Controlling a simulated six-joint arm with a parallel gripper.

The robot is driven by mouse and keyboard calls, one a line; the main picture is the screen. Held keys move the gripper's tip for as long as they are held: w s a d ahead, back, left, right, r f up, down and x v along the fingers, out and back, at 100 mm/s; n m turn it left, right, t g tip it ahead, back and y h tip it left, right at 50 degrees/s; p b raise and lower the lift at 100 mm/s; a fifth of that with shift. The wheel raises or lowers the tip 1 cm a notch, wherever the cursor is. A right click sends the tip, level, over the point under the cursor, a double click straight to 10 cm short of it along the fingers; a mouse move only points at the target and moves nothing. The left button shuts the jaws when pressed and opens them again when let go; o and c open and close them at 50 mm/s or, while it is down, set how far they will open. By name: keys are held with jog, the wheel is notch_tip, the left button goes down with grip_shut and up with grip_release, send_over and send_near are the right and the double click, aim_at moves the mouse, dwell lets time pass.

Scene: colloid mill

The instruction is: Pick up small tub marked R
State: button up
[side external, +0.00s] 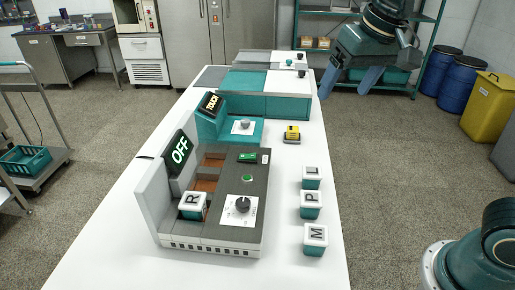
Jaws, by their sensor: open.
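The small tub marked R (193,206) has a white lid and teal sides. It sits in the near compartment of the grey machine (222,222), at its left side, in front of the OFF display (178,151). My gripper (351,86) hangs at the upper right, above and beyond the table's right edge, well apart from the tub. Its two blue-grey fingers are spread, with nothing between them.
Tubs marked L (312,178), P (311,205) and M (315,240) stand in a row right of the machine. A yellow-and-black item (292,135) lies farther back. A teal unit with a TOUCH display (211,104) stands behind. The white table (100,250) is bare at the near left.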

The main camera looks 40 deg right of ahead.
jog(key=w+a+f+m, duration=0.1)
jog(key=w+a, duration=0.4)
jog(key=w, duration=0.2)
jog(key=m+g+h, duration=0.1)
jog(key=m+g, duration=0.2)
jog(key=m, duration=0.2)
send_over(192, 199)
jog(key=s+a, duration=0.1)
jog(key=a, duration=0.1)
notch_tip(192, 199, down, 15)
jog(key=shift+w+d+f, duration=0.1)
jog(key=shift+d+f, duration=0.15)
jog(key=shift+f, duration=1.2)
jog(key=shift+w+d+f, duration=0.1)
jog(key=shift+d+f, duration=0.15)
jog(key=shift+f, duration=1.15)
jog(key=shift+w+d+f, duration=0.1)
jog(key=shift+d+f, duration=0.15)
jog(key=shift+f, duration=1.2)
jog(key=shift+f, duration=0.1)
jog(key=shift+w+d+f, duration=0.1)
jog(key=shift+d+f, duration=0.05)
jog(key=shift+f, duration=1.1)
jog(key=shift+w+d+f, duration=0.1)
jog(key=shift+f, duration=1.15)
